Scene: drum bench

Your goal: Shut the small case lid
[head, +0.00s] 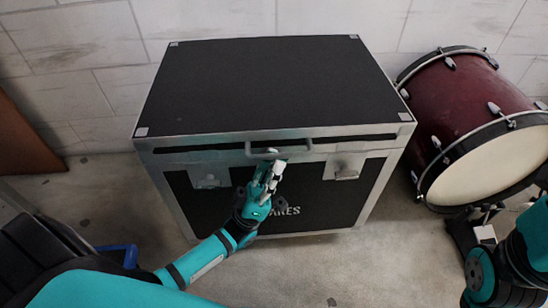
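The case (180,200) is a black box with metal edges and partly hidden white lettering on its front. Its black lid (270,85) lies flat or nearly flat across the top. A dark strip runs along the front just under the lid's metal edge; I cannot tell whether it is a gap or a panel. A handle (300,150) sits at the middle of the front edge. My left gripper (273,166) is in front of the case just below the handle, fingers pointing up. Contact and finger opening are unclear. My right gripper is out of view.
Metal latches (345,170) are on the case front, with another at the left (207,180). A red bass drum (470,110) stands close at the right. A block wall (230,20) is behind. A blue object (125,254) lies on the floor at lower left.

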